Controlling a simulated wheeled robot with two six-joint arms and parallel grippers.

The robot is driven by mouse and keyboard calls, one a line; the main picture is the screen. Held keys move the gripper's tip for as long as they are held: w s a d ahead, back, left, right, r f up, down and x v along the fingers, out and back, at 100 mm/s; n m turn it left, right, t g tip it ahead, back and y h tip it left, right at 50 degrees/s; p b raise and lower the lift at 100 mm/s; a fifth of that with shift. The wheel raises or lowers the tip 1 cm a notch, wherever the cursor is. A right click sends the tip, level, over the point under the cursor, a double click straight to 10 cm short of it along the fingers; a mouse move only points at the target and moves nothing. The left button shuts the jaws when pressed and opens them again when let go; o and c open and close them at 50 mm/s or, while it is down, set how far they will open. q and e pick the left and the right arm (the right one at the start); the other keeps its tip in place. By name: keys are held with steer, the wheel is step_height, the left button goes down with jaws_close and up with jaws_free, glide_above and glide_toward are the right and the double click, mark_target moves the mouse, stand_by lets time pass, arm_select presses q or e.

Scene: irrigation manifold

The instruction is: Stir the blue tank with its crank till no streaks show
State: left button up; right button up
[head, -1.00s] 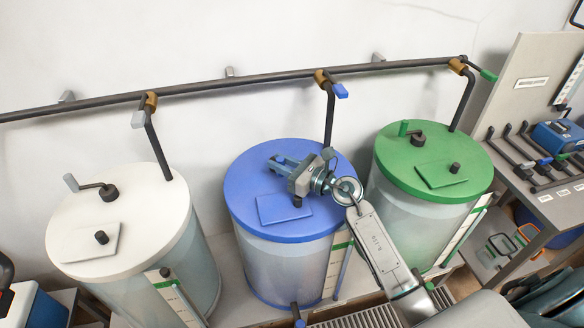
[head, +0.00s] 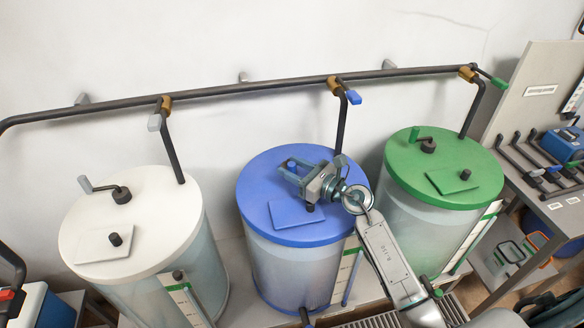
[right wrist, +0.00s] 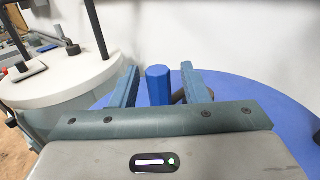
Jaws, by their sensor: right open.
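The blue tank (head: 262,268) stands in the middle, a translucent drum under a round blue lid (head: 262,190). I cannot make out streaks through its wall. My right gripper (head: 288,164) is over the far part of the lid. Its jaws are open, with the blue crank handle (right wrist: 158,86) upright between the fingers in the right wrist view. Gaps show on both sides of the handle. My left gripper is not in view.
A white-lidded tank (head: 90,228) stands left and a green-lidded tank (head: 455,165) right, each with its own crank. A dark pipe (head: 240,88) with valves runs along the wall behind, its branches dropping to the tanks. A bench (head: 560,205) with tools stands at right.

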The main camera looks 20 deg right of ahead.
steer(key=b+v, duration=0.3)
steer(key=v, duration=0.6)
steer(key=shift+d+f+b, duration=0.1)
steer(key=shift+f+b, duration=0.1)
steer(key=shift+b, duration=0.1)
steer(key=shift+s+d+r, duration=0.15)
steer(key=shift+s+d, duration=0.15)
steer(key=shift+s, duration=0.35)
